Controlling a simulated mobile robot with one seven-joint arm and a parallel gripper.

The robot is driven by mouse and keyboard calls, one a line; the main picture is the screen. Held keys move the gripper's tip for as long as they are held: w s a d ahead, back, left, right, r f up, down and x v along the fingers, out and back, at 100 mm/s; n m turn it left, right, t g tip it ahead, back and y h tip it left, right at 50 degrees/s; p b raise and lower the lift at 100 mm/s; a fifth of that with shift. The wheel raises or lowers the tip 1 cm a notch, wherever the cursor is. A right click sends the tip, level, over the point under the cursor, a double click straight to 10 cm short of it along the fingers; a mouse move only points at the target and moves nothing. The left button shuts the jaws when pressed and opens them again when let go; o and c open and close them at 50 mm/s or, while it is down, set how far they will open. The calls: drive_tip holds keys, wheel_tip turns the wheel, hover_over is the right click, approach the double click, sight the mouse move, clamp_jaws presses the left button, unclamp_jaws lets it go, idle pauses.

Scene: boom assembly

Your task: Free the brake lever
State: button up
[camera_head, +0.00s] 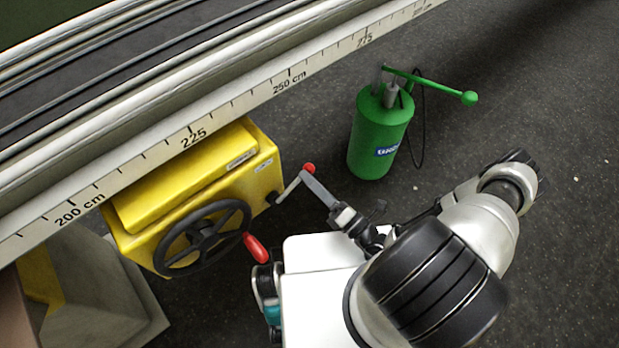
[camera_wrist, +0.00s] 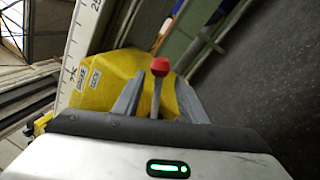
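The brake lever (camera_head: 289,188) is a thin grey lever with a red knob, sticking out from the right side of the yellow gearbox (camera_head: 181,190). My gripper (camera_head: 318,188) reaches in from the lower right, its visible finger beside the red knob. In the wrist view the lever (camera_wrist: 156,100) and its red knob stand between the two grey fingers of my gripper (camera_wrist: 160,85). A gap shows on each side of the lever, so the gripper is open. Whether the fingertips reach past the lever is unclear.
A black handwheel (camera_head: 203,237) with a red handle (camera_head: 255,248) is on the gearbox front, close to my arm. The boom rail (camera_head: 240,105) with its cm scale runs above the gearbox. A green pump (camera_head: 379,135) with a long handle stands behind on the dark floor.

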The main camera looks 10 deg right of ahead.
drive_tip(key=b+v, duration=0.1)
drive_tip(key=v, duration=1)
drive_tip(key=shift+d, duration=0.1)
wheel_tip(320, 180, up, 43)
drive_tip(key=s+d+m+g+h, duration=0.1)
drive_tip(key=m+g+h, duration=0.9)
drive_tip(key=m, duration=2)
drive_tip(key=shift+s+d+m+h, duration=0.25)
drive_tip(key=shift+s+h, duration=0.25)
drive_tip(key=shift+h, duration=0.7)
drive_tip(key=shift+a+f, duration=0.1)
drive_tip(key=shift+a, duration=0.05)
